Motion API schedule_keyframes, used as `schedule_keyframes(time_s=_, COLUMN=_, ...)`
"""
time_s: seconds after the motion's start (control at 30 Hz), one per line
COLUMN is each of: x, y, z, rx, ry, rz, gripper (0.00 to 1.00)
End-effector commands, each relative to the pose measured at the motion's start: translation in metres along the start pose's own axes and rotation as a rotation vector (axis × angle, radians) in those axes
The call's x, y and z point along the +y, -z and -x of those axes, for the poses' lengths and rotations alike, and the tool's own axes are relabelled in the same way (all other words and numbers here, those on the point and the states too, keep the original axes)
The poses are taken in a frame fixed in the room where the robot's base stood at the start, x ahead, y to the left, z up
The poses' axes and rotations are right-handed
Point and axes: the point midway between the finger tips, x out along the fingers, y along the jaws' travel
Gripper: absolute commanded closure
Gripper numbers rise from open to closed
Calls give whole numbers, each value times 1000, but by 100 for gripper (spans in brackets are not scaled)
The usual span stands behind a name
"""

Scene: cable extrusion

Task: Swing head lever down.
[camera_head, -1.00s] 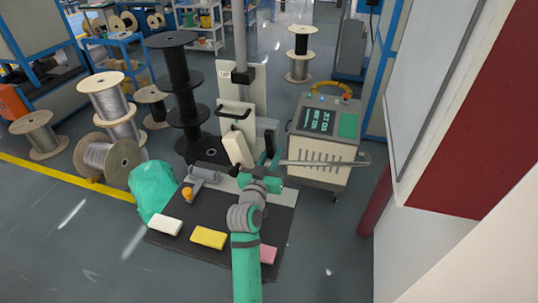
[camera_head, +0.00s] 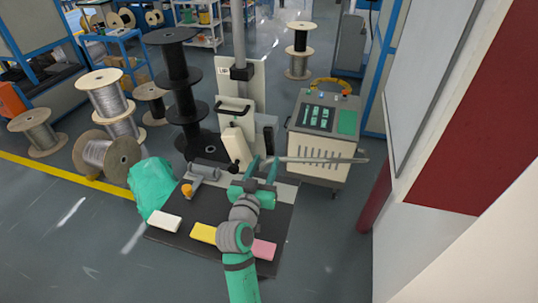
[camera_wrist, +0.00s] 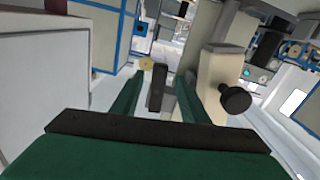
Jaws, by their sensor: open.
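The cream head (camera_head: 236,147) stands on the white upright of the machine; its black knob (camera_head: 234,167) shows at its lower end. In the wrist view the cream head (camera_wrist: 218,65) is to the right, with the black knob (camera_wrist: 235,98) outside my fingers. My gripper (camera_head: 264,161) is open, just right of the head in the head view. In the wrist view a short dark bar (camera_wrist: 156,88) appears between the two green fingers of my gripper (camera_wrist: 158,77); I cannot tell whether it is the lever or whether they touch it.
The dark mat (camera_head: 180,237) holds a white block (camera_head: 163,221), a yellow block (camera_head: 203,233) and a pink block (camera_head: 264,250). A control cart (camera_head: 322,145) stands to the right. A teal bag (camera_head: 152,188) and black reels (camera_head: 180,75) are to the left.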

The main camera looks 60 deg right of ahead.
Motion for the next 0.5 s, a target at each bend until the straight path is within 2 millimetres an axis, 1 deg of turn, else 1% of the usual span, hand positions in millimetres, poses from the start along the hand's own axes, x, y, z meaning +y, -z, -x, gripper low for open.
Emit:
schedule_keyframes(time_s=0.03, x=-1, y=0, z=10, rx=0, ry=3, rz=3, gripper=59)
schedule_keyframes(time_s=0.2, x=-1, y=0, z=33, rx=1, ry=3, rz=1, gripper=59)
schedule_keyframes(time_s=0.33, x=0, y=0, z=41, rx=0, ry=1, rz=0, gripper=59)
schedule_keyframes(time_s=0.5, x=0, y=0, z=44, rx=0, ry=0, rz=-2, gripper=59)
